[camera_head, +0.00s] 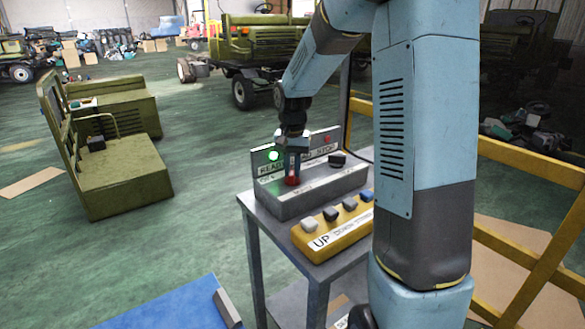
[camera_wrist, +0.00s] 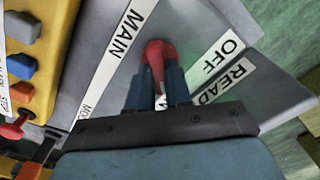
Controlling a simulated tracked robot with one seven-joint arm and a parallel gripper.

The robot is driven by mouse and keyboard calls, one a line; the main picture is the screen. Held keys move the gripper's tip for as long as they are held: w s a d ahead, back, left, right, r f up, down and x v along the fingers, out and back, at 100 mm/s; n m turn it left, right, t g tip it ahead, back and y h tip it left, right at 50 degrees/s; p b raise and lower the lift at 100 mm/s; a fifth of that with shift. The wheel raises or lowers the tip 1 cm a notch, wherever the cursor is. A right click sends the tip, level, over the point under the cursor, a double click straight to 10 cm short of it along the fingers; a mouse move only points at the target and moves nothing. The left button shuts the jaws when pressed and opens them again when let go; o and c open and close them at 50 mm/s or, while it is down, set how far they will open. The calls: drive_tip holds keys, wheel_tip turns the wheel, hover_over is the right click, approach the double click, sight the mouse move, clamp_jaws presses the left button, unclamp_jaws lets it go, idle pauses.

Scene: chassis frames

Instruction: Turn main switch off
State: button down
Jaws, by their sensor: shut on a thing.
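The main switch (camera_head: 292,181) is a red knob on the sloped top of a grey control box (camera_head: 325,190). In the wrist view the red knob (camera_wrist: 155,55) shows between strips labelled MAIN and OFF. My gripper (camera_head: 292,165) reaches down onto it from above. In the wrist view its two blue fingers (camera_wrist: 160,88) are on either side of the red knob, shut on it. The lower part of the knob and part of a label are hidden by the fingers. A green lamp (camera_head: 274,155) glows on the back panel above the READY label.
A black knob (camera_head: 338,160) is to the right on the same box. A yellow button box (camera_head: 330,240) with an UP label stands in front on the grey table. A yellow rail (camera_head: 520,163) is at the right. Open green floor (camera_head: 210,215) lies left of the table.

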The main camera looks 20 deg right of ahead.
drive_tip(key=n, duration=0.8)
drive_tip(key=shift+n, duration=0.4)
drive_tip(key=n, duration=0.4)
drive_tip(key=shift+n, duration=2.3)
drive_tip(key=c, duration=1)
unclamp_jaws()
drive_tip(key=shift+c, duration=0.2)
drive_tip(key=shift+r, duration=0.1)
